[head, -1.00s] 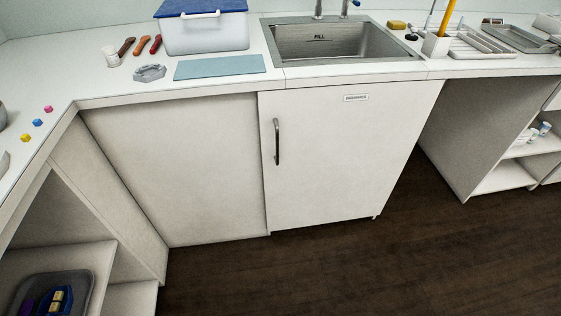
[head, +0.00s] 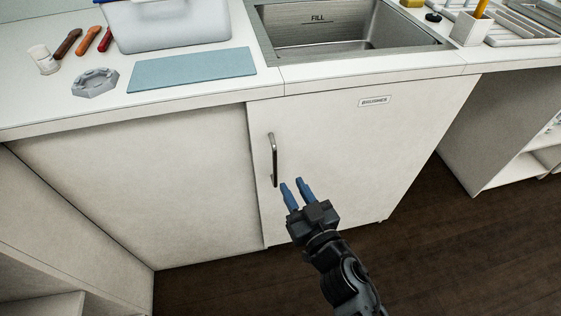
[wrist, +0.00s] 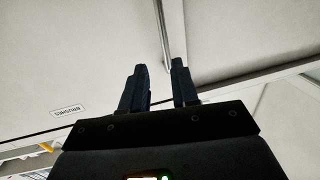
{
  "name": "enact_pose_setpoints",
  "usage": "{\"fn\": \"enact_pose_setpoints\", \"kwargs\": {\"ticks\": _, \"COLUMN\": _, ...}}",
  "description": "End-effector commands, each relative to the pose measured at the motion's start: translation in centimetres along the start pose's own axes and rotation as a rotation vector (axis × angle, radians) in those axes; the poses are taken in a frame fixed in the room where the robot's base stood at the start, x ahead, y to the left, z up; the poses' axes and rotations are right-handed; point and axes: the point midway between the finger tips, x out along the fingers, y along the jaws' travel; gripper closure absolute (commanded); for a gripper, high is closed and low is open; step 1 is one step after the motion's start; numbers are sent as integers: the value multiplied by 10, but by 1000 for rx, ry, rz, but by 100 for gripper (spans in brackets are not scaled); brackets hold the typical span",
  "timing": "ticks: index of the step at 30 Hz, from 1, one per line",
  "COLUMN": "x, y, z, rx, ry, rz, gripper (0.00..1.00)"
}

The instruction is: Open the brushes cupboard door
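The brushes cupboard door (head: 345,165) is a white panel under the sink, with a small label (head: 375,101) reading BRUSHES near its top. It looks shut. Its vertical metal bar handle (head: 273,160) is near the left edge. My gripper (head: 294,185) has two blue fingers, apart and empty, in front of the door just right of the handle's lower end. In the wrist view the fingers (wrist: 158,68) are spread, and the handle (wrist: 162,35) shows beyond and between their tips. I cannot tell whether a finger touches the handle.
A plain white panel (head: 145,185) is left of the door. The counter above holds a sink (head: 345,32), a blue mat (head: 190,69), a grey ashtray-like dish (head: 95,83) and a storage box (head: 170,25). Dark floor (head: 430,255) lies clear at lower right.

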Motion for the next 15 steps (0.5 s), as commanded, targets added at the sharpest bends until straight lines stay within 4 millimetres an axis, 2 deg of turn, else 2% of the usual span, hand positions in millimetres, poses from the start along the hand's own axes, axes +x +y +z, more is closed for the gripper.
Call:
{"fn": "enact_pose_setpoints", "kwargs": {"ticks": 1, "x": 10, "y": -3, "z": -2, "rx": 0, "ry": 5, "rz": -7, "gripper": 71}}
{"fn": "enact_pose_setpoints", "kwargs": {"ticks": 8, "x": 33, "y": -7, "z": -4, "rx": 1, "ry": 9, "rz": -15, "gripper": 71}}
{"fn": "enact_pose_setpoints", "kwargs": {"ticks": 15, "x": 70, "y": -8, "z": -4, "rx": 2, "ry": 10, "rz": -15, "gripper": 71}}
